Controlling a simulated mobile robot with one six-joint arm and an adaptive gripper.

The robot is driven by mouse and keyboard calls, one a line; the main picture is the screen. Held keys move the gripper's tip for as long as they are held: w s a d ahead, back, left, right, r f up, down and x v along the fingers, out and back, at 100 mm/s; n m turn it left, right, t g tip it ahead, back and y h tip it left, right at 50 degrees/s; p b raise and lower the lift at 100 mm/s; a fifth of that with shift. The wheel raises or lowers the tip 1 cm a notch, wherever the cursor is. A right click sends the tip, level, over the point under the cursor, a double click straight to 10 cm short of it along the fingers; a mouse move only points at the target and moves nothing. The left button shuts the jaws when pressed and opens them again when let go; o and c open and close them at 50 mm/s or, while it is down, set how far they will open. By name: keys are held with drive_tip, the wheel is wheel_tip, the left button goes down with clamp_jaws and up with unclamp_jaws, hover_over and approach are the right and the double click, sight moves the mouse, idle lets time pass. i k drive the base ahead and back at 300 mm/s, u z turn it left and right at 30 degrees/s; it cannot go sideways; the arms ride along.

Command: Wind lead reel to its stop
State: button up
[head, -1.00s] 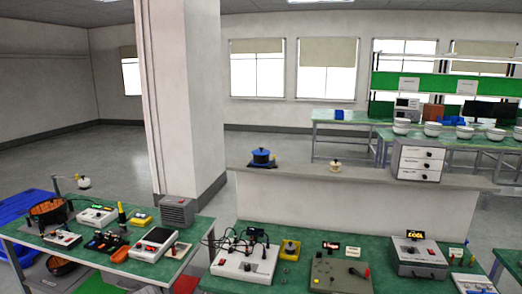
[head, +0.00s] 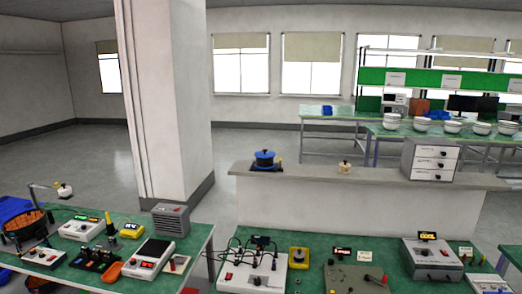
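A round blue reel-like thing (head: 264,159) with a dark knob on top sits on a dark base on the pale ledge behind the benches. It looks like the lead reel, but it is too small to read its stop or its winding state. A small yellowish part shows at its right side. My gripper is not in the head view, so I cannot see its state or its place relative to the reel.
A small cream knobbed item (head: 345,168) and a white drawer cabinet (head: 430,160) also stand on the ledge (head: 310,175). Green benches with instruments (head: 252,272) lie in front. A tall pillar (head: 165,100) stands at the left. Open floor (head: 80,160) shows behind it.

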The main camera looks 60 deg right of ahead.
sight(265, 158)
drive_tip(key=z, duration=0.35)
drive_tip(key=i, duration=0.95)
drive_tip(key=z, duration=0.75)
